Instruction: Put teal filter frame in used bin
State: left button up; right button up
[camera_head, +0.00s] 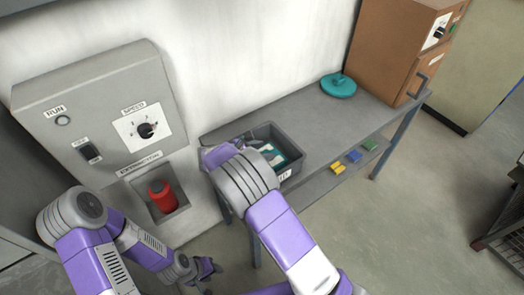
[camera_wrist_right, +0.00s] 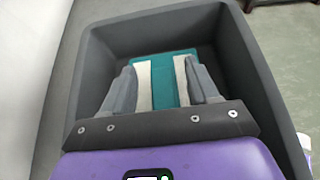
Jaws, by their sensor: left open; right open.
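The teal filter frame (camera_wrist_right: 166,66) lies inside the dark grey bin (camera_wrist_right: 262,85), in the right wrist view. The bin also shows on the bench in the head view (camera_head: 292,150), with a partly hidden label on its front. A teal and white piece (camera_head: 275,158) shows inside it there. My right gripper (camera_wrist_right: 163,88) is open above the bin, its fingers on either side of the teal frame. I cannot tell whether they touch it. In the head view my right arm hides part of the bin. My left gripper (camera_head: 210,268) is open, low and away from the bench.
A teal round lidded object (camera_head: 338,86) stands on the grey bench (camera_head: 310,105), beside a brown cabinet (camera_head: 392,48). Yellow, blue and green blocks (camera_head: 354,156) lie on the lower shelf.

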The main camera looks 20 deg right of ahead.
jog(key=p+v, duration=0.1)
jog(key=v, duration=1.1)
jog(key=shift+r+p, duration=0.4)
jog(key=shift+r, duration=0.1)
